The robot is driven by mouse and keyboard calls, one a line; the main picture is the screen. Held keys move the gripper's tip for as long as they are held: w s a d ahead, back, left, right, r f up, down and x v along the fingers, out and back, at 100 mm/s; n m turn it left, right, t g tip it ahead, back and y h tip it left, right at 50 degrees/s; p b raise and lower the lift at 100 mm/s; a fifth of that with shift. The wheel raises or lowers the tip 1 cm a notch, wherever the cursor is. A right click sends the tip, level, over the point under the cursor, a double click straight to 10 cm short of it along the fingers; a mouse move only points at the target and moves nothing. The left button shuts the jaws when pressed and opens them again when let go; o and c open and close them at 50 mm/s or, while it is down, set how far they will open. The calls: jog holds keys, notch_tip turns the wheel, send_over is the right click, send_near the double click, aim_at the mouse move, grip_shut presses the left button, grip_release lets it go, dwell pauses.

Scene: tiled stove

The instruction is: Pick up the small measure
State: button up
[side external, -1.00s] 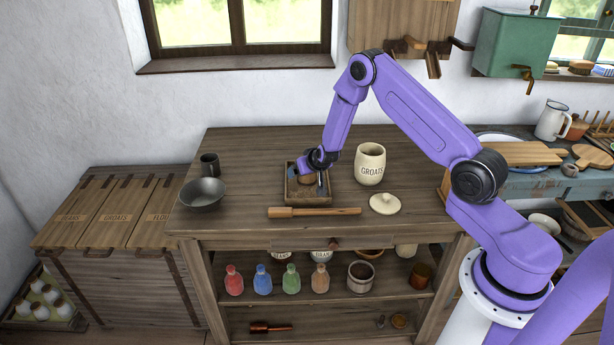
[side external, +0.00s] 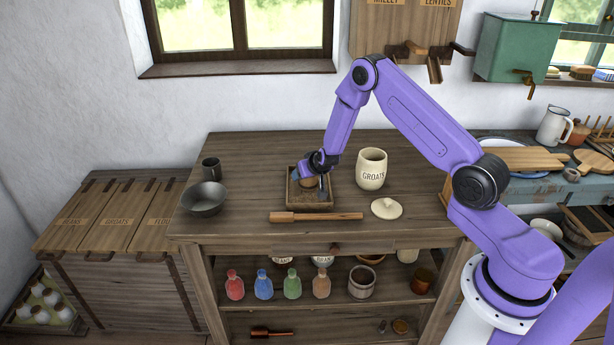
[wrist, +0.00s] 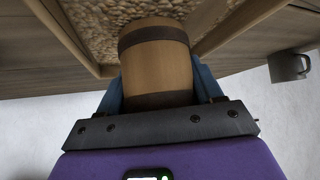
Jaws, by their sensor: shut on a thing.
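The small measure is a round wooden cup with dark bands (wrist: 155,65), seen close up in the wrist view between my blue fingers. My gripper (wrist: 160,90) is shut on it. In the side view my gripper (side external: 318,180) is over the shallow wooden tray (side external: 291,200). The measure (side external: 320,175) shows there only as a small brown patch, partly hidden by my fingers. In the wrist view the grainy contents of the tray (wrist: 95,25) lie beyond the measure. Whether the measure clears them is hard to tell.
A groats jar (side external: 371,172) stands right of the tray, with its lid (side external: 387,208) in front. A wooden rolling tool (side external: 320,217) lies before the tray. A metal bowl (side external: 204,200) and dark mug (side external: 211,168) stand to the left. The back of the table is clear.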

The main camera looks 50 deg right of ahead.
jog(key=shift+r, duration=0.5)
jog(key=s+d+f+v, duration=0.1)
jog(key=s+d+v, duration=0.1)
jog(key=v, duration=1.5)
jog(key=shift+r, duration=6)
jog(key=s+d+n+g+y, duration=0.15)
jog(key=d+n+y, duration=0.5)
jog(key=d, duration=1.35)
notch_tip(320, 180, down, 12)
jog(key=n+h, duration=0.2)
jog(key=shift+s+g, duration=0.35)
jog(key=shift+s, duration=0.05)
jog(key=shift+a+g+h, duration=0.1)
jog(key=shift+g+h, duration=0.15)
jog(key=shift+g, duration=0.05)
